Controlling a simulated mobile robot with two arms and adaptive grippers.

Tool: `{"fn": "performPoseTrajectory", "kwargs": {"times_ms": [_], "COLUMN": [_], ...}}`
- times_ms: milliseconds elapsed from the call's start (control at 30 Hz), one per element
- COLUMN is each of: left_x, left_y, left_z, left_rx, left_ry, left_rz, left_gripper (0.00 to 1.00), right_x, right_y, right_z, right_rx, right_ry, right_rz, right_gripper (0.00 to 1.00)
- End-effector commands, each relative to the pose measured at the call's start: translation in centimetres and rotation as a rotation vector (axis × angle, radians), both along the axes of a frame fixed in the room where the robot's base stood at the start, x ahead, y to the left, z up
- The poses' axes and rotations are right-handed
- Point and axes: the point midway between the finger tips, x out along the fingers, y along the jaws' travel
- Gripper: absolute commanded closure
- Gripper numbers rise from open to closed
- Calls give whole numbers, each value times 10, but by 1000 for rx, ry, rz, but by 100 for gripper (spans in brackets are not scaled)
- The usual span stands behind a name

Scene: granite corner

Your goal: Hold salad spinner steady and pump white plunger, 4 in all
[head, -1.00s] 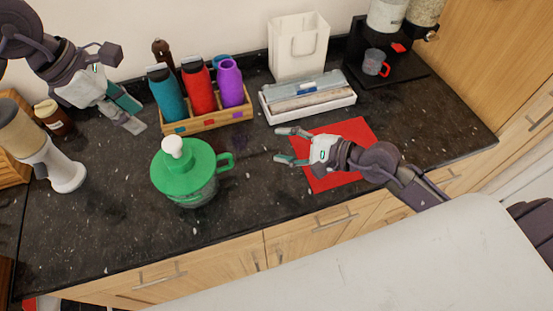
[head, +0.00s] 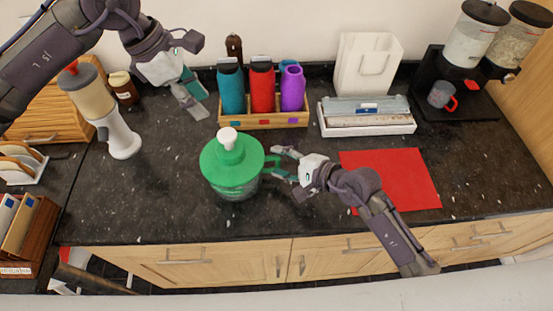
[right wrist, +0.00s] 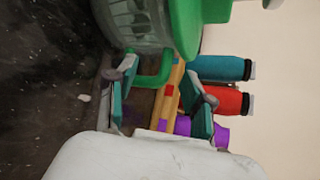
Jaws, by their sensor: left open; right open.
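The salad spinner (head: 230,172) stands upright on the dark counter, with a green lid, a clear bowl and a green handle on its right side. Its white plunger (head: 228,138) sticks up from the middle of the lid. My right gripper (head: 276,164) is open at the handle; in the right wrist view the green handle (right wrist: 155,76) lies between the open fingers (right wrist: 160,105). I cannot tell if they touch it. My left gripper (head: 199,101) is open and empty, in the air behind and left of the spinner, pointing down.
A wooden caddy (head: 262,121) with teal, red and purple bottles stands behind the spinner. A red mat (head: 402,180) lies to the right, by a white tray (head: 366,128). A white-and-beige grinder (head: 121,137) stands left. The counter between grinder and spinner is free.

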Motion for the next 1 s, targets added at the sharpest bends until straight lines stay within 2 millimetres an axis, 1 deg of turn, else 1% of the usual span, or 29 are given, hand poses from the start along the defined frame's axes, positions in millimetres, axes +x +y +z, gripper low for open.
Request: {"fn": "performPoseTrajectory", "kwargs": {"times_ms": [100, 200, 467, 500, 567, 700, 800, 1000], "left_x": [0, 0, 0, 0, 0, 0, 0, 0], "left_y": [0, 0, 0, 0, 0, 0, 0, 0], "left_z": [0, 0, 0, 0, 0, 0, 0, 0], "left_rx": [0, 0, 0, 0, 0, 0, 0, 0], "left_ry": [0, 0, 0, 0, 0, 0, 0, 0], "left_rz": [0, 0, 0, 0, 0, 0, 0, 0], "left_gripper": [58, 58, 58, 58, 58, 58, 58, 58], "right_x": [6, 9, 9, 9, 9, 9, 9, 8], "right_y": [8, 11, 12, 12, 12, 11, 11, 11], "right_z": [-4, -6, -6, -6, -6, -6, -6, -8], "right_rx": [2, 1, 1, 1, 1, 1, -1, -4], "right_ry": [0, 1, 0, 1, 1, 1, 1, 4], "right_rz": [0, 0, 1, 0, 0, 0, 0, 1], "right_gripper": [48, 48, 48, 51, 61, 84, 100, 100]}}
